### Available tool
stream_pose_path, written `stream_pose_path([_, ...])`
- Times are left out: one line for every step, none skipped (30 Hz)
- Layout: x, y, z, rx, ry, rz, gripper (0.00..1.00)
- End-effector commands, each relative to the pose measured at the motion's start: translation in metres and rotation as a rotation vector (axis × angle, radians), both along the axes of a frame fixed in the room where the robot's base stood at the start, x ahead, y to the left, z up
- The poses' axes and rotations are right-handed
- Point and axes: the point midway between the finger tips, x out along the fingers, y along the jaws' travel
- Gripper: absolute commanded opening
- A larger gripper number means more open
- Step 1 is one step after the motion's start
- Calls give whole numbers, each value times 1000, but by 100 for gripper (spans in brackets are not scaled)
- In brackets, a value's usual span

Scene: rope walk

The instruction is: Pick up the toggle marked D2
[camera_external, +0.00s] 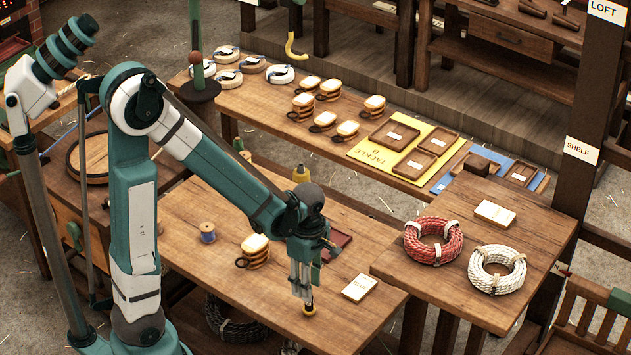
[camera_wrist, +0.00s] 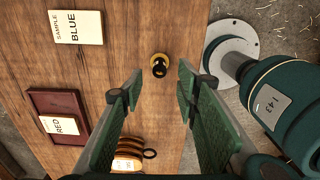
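My gripper (camera_external: 301,285) is open and empty, pointing down over the near table. In the wrist view its two green-padded fingers (camera_wrist: 153,92) stand apart. A small black and brass-coloured piece (camera_wrist: 159,66) lies on the table beyond the fingertips, near the table edge; it shows in the external view (camera_external: 310,310) just below the fingers. No D2 mark is readable on it. A stack of wooden blocks with a black loop (camera_external: 256,252) stands to the left of the gripper; it shows in the wrist view (camera_wrist: 129,152) with a label I cannot read.
A BLUE sample card (camera_external: 359,287) lies right of the gripper, and a dark red tray (camera_external: 340,240) behind it. A blue spool (camera_external: 207,232) stands at left. Rope coils (camera_external: 433,241) lie on the right table. Labelled wooden pieces (camera_external: 323,122) and a yellow mat (camera_external: 375,152) fill the back bench.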

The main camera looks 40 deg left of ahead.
Motion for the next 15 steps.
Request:
stream_pose_path([0, 0, -5, 0, 0, 0, 32])
stream_pose_path([0, 0, -7, 0, 0, 0, 32])
stream_pose_path([0, 0, -9, 0, 0, 0, 32])
stream_pose_path([0, 0, -11, 0, 0, 0, 32])
stream_pose_path([0, 0, -12, 0, 0, 0, 32])
stream_pose_path([0, 0, -14, 0, 0, 0, 32])
stream_pose_path([0, 0, -14, 0, 0, 0, 32])
stream_pose_path([0, 0, -15, 0, 0, 0, 32])
stream_pose_path([0, 0, -15, 0, 0, 0, 32])
stream_pose_path([0, 0, -15, 0, 0, 0, 32])
stream_pose_path([0, 0, -14, 0, 0, 0, 32])
stream_pose_path([0, 0, -14, 0, 0, 0, 32])
stream_pose_path([0, 0, -14, 0, 0, 0, 32])
stream_pose_path([0, 0, -14, 0, 0, 0, 32])
stream_pose_path([0, 0, -14, 0, 0, 0, 32])
